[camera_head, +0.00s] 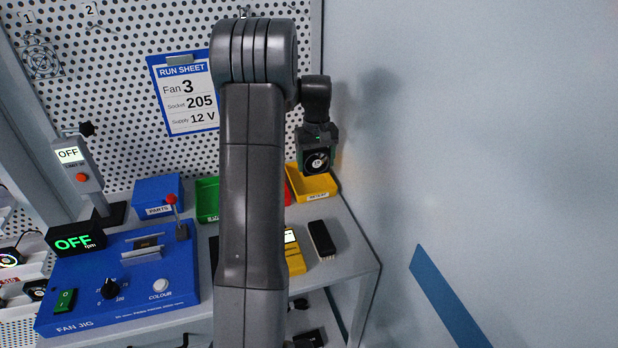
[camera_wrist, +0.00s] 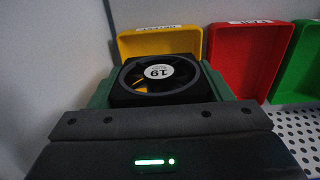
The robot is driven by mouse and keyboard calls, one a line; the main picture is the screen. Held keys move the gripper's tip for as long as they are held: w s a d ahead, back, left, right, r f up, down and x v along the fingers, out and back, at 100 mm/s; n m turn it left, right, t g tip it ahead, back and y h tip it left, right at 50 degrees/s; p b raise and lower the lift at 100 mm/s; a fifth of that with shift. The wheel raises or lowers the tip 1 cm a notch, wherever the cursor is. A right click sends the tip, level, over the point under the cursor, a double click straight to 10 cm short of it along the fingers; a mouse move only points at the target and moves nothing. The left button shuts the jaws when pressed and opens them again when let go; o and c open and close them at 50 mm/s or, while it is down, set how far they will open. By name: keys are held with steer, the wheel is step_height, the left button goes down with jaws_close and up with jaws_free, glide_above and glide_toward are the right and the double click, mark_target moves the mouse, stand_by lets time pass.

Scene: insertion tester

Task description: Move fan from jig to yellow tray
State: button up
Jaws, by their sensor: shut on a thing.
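The fan (camera_wrist: 158,79) is a black square case fan with a white round label reading 19. My gripper (camera_wrist: 150,100) is shut on it, with green jaw parts on both sides of the fan. In the head view my gripper (camera_head: 317,140) holds the fan (camera_head: 317,162) in front of and above the yellow tray (camera_head: 322,190) at the right end of the tray row. The yellow tray also shows in the wrist view (camera_wrist: 184,42), just beyond the fan and partly hidden by it. The blue fan jig (camera_head: 130,300) is at the lower left, its clamp area without a fan.
A red tray (camera_wrist: 240,58) and a green tray (camera_wrist: 304,70) stand beside the yellow tray. A blue parts bin (camera_head: 158,194) is farther left. A yellow meter (camera_head: 293,258) and a black block (camera_head: 321,239) lie on the bench. A plain wall (camera_head: 480,130) is close on the right.

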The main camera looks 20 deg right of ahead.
mark_target(317, 150)
step_height(317, 150, down, 8)
steer(key=shift+s+f+p, duration=0.1)
steer(key=shift+f+p, duration=0.05)
steer(key=shift+p, duration=0.15)
steer(key=shift+f, duration=0.1)
steer(key=o, duration=0.6)
steer(key=shift+o, duration=0.5)
steer(key=shift+r, duration=0.25)
step_height(317, 150, up, 12)
steer(key=shift+f+b, duration=0.1)
steer(key=shift+b, duration=0.2)
